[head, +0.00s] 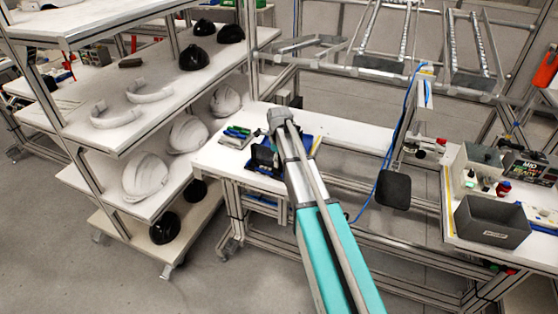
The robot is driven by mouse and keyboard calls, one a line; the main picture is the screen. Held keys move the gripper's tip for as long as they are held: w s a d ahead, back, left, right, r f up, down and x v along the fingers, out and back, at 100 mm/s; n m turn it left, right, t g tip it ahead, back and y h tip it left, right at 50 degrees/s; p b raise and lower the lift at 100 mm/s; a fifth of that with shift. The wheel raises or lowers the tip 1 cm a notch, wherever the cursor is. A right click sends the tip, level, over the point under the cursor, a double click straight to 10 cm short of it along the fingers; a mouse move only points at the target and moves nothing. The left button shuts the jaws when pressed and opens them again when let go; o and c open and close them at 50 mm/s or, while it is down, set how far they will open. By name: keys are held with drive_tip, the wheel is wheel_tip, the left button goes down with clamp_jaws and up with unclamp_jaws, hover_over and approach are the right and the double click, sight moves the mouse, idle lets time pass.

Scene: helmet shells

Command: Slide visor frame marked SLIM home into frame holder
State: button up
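Two white curved bands, which look like visor frames, lie on the upper middle shelf at left: one nearer (115,117) and one farther (150,95). No SLIM marking is readable on either. A dark black and blue object (264,158) is on the white worktable, partly covered by my arm. I cannot tell whether it is the frame holder, my gripper or both together. My arm reaches from the bottom of the head view to the table, its wrist above this dark object. My fingertips cannot be made out, nor whether they hold anything.
A shelf rack at left holds white helmet shells (146,177) and black ones (194,58). Small green-handled items (237,132) lie on the worktable (350,134), left of my arm. A dark grey bin (491,222) stands on the right bench. The worktable right of my arm is mostly clear.

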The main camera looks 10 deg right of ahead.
drive_tip(key=shift+o, duration=0.2)
drive_tip(key=shift+r, duration=0.1)
wheel_tip(320, 180, up, 8)
drive_tip(key=p, duration=0.8)
idle(0.4)
drive_tip(key=shift+a, duration=0.1)
idle(0.9)
drive_tip(key=s+a+n, duration=0.3)
drive_tip(key=s+n, duration=2.2)
drive_tip(key=n, duration=0.1)
drive_tip(key=shift+s, duration=0.4)
